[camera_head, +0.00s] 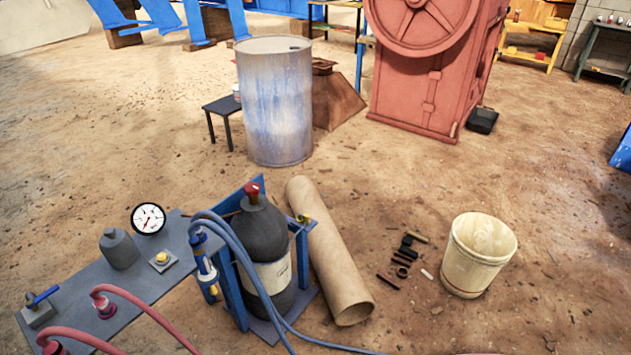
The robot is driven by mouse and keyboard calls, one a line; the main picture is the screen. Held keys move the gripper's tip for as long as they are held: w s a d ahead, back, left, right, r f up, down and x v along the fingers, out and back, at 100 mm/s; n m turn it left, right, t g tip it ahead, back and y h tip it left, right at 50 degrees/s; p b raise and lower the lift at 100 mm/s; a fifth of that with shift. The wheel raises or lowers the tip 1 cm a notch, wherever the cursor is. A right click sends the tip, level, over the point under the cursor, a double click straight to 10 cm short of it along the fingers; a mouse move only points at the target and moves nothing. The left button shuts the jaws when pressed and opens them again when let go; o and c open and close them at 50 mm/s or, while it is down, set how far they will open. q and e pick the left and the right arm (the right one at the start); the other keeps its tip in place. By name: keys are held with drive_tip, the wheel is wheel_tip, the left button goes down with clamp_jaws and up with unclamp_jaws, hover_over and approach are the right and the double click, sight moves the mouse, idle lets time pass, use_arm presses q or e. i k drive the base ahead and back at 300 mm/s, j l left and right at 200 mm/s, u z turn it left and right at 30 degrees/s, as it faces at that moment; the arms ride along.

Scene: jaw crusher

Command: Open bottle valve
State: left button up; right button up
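A dark grey gas bottle (265,238) with a whitish label stands upright in a blue frame at the right end of a grey bench (85,285). Its red valve knob (252,190) sits on top, and I cannot tell from here whether it is open. A round white pressure gauge (148,219) with a red needle stands on the bench to the left of the bottle. A small brass fitting (302,220) shows just right of the bottle's neck. Neither of my grippers is in view.
Blue hoses (244,262) loop in front of the bottle, and pink hoses (150,312) cross the bench front. A cardboard tube (328,255) lies close on the right. A cream bucket (478,255), a metal drum (275,105) and a red machine (425,75) stand beyond on open dirt.

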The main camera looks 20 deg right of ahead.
sight(251, 188)
drive_tip(key=z, duration=0.2)
drive_tip(key=i+l+u, duration=0.4)
drive_tip(key=i+l, duration=0.4)
drive_tip(key=i, duration=0.1)
